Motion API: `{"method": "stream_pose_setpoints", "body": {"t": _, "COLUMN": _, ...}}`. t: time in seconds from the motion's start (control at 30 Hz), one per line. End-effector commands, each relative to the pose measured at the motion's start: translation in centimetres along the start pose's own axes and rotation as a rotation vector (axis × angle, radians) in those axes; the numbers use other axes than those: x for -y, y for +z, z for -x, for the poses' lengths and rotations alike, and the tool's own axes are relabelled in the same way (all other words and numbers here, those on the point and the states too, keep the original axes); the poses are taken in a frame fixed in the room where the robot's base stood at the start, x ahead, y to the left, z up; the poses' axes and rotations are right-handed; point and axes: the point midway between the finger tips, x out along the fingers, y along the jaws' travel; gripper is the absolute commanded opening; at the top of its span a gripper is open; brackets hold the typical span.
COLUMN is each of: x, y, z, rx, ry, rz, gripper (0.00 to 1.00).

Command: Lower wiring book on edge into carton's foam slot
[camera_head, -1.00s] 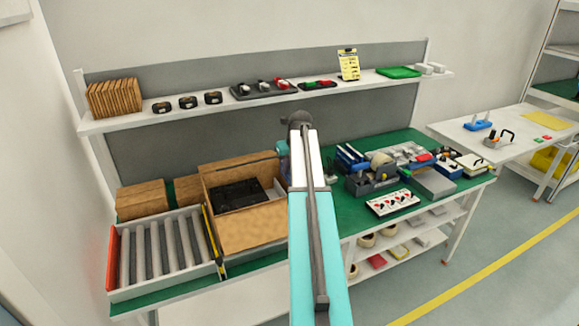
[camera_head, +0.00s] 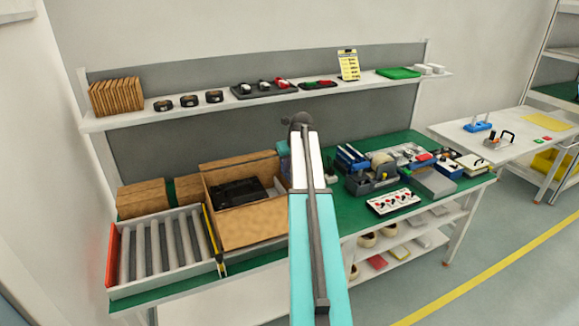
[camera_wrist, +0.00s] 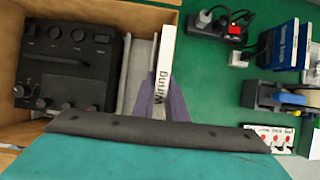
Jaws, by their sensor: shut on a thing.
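The wiring book shows its white spine, lettered "wiring", in the wrist view (camera_wrist: 162,78); its spine faces the camera. My gripper (camera_wrist: 163,100) is shut on the book, with a purple finger on each side of it. The open carton (camera_head: 256,225) stands on the green bench; its right wall edge (camera_wrist: 158,3) also shows in the wrist view. A black instrument with knobs (camera_wrist: 68,68) fills the carton's left part. A grey foam strip (camera_wrist: 137,70) lies between the instrument and the book. The foam slot is not clearly visible, and I cannot tell the book's height over it.
A roller conveyor (camera_head: 165,248) lies left of the carton. Bare green bench (camera_wrist: 205,75) lies between.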

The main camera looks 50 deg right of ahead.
Motion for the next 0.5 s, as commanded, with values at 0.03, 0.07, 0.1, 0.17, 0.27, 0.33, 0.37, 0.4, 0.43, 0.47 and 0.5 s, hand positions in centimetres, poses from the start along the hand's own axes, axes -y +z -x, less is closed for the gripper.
{"method": "stream_pose_setpoints", "body": {"t": 0.03, "x": -0.29, "y": -2.53, "z": -2.40, "rx": -0.060, "ry": 0.015, "rz": -0.007, "gripper": 0.00}}
{"method": "stream_pose_setpoints", "body": {"t": 0.07, "x": -0.29, "y": -2.54, "z": -2.41, "rx": -0.060, "ry": 0.015, "rz": -0.007, "gripper": 0.00}}
{"method": "stream_pose_setpoints", "body": {"t": 0.1, "x": -0.28, "y": -2.54, "z": -2.41, "rx": -0.060, "ry": 0.015, "rz": -0.007, "gripper": 0.00}}
{"method": "stream_pose_setpoints", "body": {"t": 0.17, "x": -0.27, "y": -2.55, "z": -2.42, "rx": -0.060, "ry": 0.015, "rz": -0.007, "gripper": 0.00}}
{"method": "stream_pose_setpoints", "body": {"t": 0.27, "x": -0.27, "y": -2.56, "z": -2.42, "rx": -0.060, "ry": 0.015, "rz": -0.007, "gripper": 0.00}}
{"method": "stream_pose_setpoints", "body": {"t": 0.33, "x": -0.26, "y": -2.57, "z": -2.44, "rx": -0.060, "ry": 0.015, "rz": -0.007, "gripper": 0.00}}
{"method": "stream_pose_setpoints", "body": {"t": 0.37, "x": -0.25, "y": -2.58, "z": -2.46, "rx": -0.060, "ry": 0.015, "rz": -0.007, "gripper": 0.00}}
{"method": "stream_pose_setpoints", "body": {"t": 0.4, "x": -0.25, "y": -2.59, "z": -2.47, "rx": -0.060, "ry": 0.015, "rz": -0.008, "gripper": 0.14}}
{"method": "stream_pose_setpoints", "body": {"t": 0.43, "x": -0.25, "y": -2.59, "z": -2.46, "rx": -0.060, "ry": 0.015, "rz": -0.008, "gripper": 0.19}}
{"method": "stream_pose_setpoints", "body": {"t": 0.47, "x": -0.25, "y": -2.58, "z": -2.46, "rx": -0.060, "ry": 0.015, "rz": -0.008, "gripper": 0.24}}
{"method": "stream_pose_setpoints", "body": {"t": 0.5, "x": -0.25, "y": -2.58, "z": -2.46, "rx": -0.060, "ry": 0.015, "rz": -0.008, "gripper": 0.31}}
